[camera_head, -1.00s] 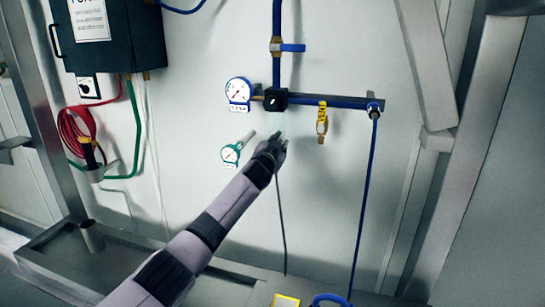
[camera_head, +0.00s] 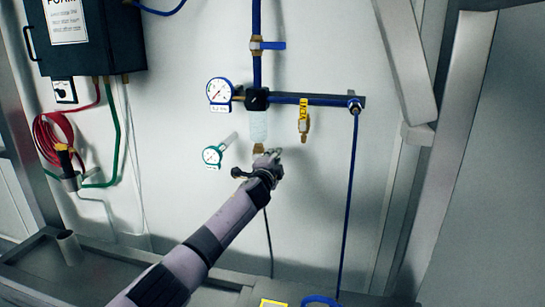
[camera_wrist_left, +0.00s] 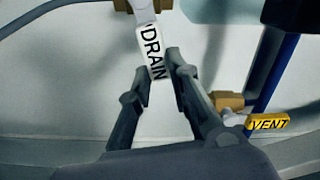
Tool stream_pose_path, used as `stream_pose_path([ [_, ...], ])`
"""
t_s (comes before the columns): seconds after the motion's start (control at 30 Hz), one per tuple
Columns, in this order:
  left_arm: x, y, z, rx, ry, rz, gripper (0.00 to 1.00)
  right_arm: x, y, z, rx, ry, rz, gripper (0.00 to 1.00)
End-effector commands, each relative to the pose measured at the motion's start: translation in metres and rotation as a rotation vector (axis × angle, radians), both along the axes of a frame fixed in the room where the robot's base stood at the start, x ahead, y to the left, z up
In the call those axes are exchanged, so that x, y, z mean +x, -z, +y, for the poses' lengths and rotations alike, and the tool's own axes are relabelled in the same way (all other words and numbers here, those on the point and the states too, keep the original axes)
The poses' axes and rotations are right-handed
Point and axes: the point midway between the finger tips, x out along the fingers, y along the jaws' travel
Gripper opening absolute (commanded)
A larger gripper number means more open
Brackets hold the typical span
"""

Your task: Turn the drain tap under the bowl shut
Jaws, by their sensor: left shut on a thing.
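The pale clear bowl (camera_head: 258,127) hangs under the black block on the blue pipe. A brass fitting (camera_head: 258,148) shows at its lower end. My left gripper (camera_head: 272,156) is just below and right of that fitting, partly hiding what is under the bowl. In the left wrist view a white tag reading DRAIN (camera_wrist_left: 152,52), on the drain tap, lies between the fingers of my left gripper (camera_wrist_left: 156,68). The gripper is shut on the drain tap. My right gripper is not in view.
A yellow-tagged brass vent valve (camera_head: 303,122) is right of the bowl; its VENT tag (camera_wrist_left: 268,122) shows in the wrist view. A white gauge (camera_head: 219,91) and a green-rimmed gauge (camera_head: 212,156) are to the left. A blue hose (camera_head: 348,200) hangs at right.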

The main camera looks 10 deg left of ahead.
Motion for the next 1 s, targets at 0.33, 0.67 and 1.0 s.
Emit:
stream_pose_path([
  [0.33, 0.0, 0.016, -0.002, 0.183, 0.001, -0.003, 0.0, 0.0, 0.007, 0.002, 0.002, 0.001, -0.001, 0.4],
  [0.67, 0.0, 0.019, -0.002, 0.236, 0.0, -0.005, 0.0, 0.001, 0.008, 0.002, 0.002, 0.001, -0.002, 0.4],
  [1.0, 0.0, 0.02, -0.002, 0.237, 0.001, -0.004, 0.18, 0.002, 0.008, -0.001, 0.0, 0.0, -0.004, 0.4],
])
